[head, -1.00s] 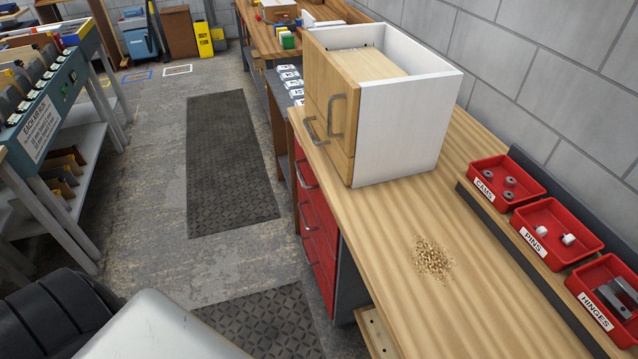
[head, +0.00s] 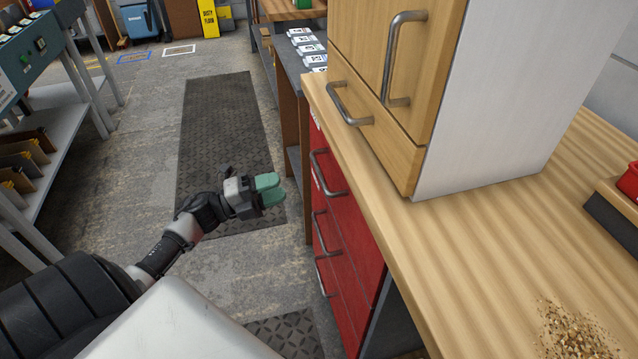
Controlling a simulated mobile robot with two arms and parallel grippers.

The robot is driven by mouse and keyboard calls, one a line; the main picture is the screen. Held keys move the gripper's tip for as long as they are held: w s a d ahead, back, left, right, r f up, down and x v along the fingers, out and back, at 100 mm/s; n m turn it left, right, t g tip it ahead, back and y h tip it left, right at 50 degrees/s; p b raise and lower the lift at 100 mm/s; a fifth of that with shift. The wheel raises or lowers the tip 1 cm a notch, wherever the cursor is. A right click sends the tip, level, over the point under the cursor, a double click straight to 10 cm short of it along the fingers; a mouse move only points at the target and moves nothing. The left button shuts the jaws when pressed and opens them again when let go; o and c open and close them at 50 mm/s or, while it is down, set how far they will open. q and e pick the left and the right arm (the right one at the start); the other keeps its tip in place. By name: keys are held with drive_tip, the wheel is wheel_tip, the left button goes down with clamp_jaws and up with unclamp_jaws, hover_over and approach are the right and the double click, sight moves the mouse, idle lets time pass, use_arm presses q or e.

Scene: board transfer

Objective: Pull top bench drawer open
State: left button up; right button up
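The red bench drawers (head: 345,225) are in the front of the wooden bench, below its top. The top bench drawer (head: 322,150) looks shut. Its grey bar handle (head: 328,178) is the uppermost of those on the red fronts. My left gripper (head: 271,190), with green fingertips, is over the floor to the left of the drawers. It points right towards them, apart from the handle and touching nothing. Its fingertips look close together, but I cannot tell whether they are open or shut. My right gripper is out of view.
A wood-fronted white cabinet (head: 500,110) stands on the bench top (head: 470,260), its own lower handle (head: 346,108) jutting over the bench edge. Sawdust (head: 575,330) lies at lower right. The floor mat (head: 222,130) left of the bench is clear.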

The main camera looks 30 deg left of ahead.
sight(319, 170)
use_arm(q)
drive_tip(key=x, duration=1)
drive_tip(key=shift+w+d+r+p, duration=0.1)
drive_tip(key=shift+w+d+p, duration=0.1)
drive_tip(key=shift+p, duration=0.2)
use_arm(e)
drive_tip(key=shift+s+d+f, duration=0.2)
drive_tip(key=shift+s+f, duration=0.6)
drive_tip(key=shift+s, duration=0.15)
use_arm(q)
clamp_jaws()
